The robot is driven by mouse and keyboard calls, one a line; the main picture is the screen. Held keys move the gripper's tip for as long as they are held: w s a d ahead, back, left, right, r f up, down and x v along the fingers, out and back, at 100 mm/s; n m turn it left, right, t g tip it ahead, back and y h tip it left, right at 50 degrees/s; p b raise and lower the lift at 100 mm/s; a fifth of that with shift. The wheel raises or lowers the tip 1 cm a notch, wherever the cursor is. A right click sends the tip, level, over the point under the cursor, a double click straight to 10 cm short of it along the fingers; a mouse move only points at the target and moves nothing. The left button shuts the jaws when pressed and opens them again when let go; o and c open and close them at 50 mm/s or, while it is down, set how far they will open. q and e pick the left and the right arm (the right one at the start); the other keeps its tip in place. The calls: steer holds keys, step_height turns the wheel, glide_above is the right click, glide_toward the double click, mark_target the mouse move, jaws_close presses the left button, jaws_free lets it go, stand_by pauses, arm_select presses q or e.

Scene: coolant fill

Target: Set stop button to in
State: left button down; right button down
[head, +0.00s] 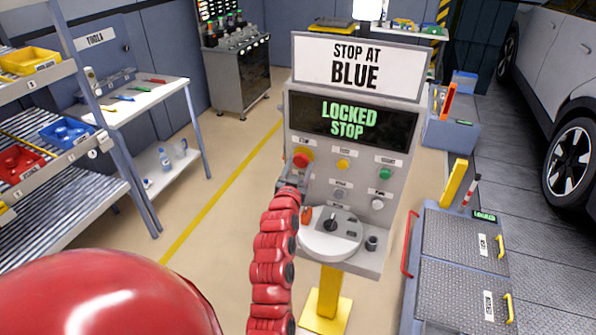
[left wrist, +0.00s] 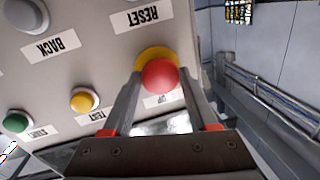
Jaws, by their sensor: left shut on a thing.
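The red stop button (head: 302,157) sits on a yellow collar at the upper left of the grey control panel (head: 290,122). My left gripper (head: 297,173) reaches up to it from below. In the left wrist view, the red button (left wrist: 160,77) sits between the two fingers of my left gripper (left wrist: 161,84), which are shut on it from both sides. The fingers partly hide the collar and the label there. I cannot tell whether the button is in or out. The panel's display (head: 350,119) reads "LOCKED STOP" in green. My right gripper is not in view.
A sign (head: 358,66) above reads "STOP AT BLUE". Yellow (head: 343,165), green (head: 386,174) and grey-white (head: 377,204) buttons are nearby.

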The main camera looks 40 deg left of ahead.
arm_select(q)
steer(key=shift+c, duration=2.2)
jaws_free()
steer(key=shift+o, duration=1.4)
steer(key=shift+w, duration=0.15)
steer(key=shift+s+d+f+b, duration=0.2)
steer(key=shift+s+b, duration=0.15)
steer(key=shift+s, duration=0.25)
steer(key=p+v, duration=0.2)
steer(key=v, duration=1.4)
steer(key=shift+r, duration=0.2)
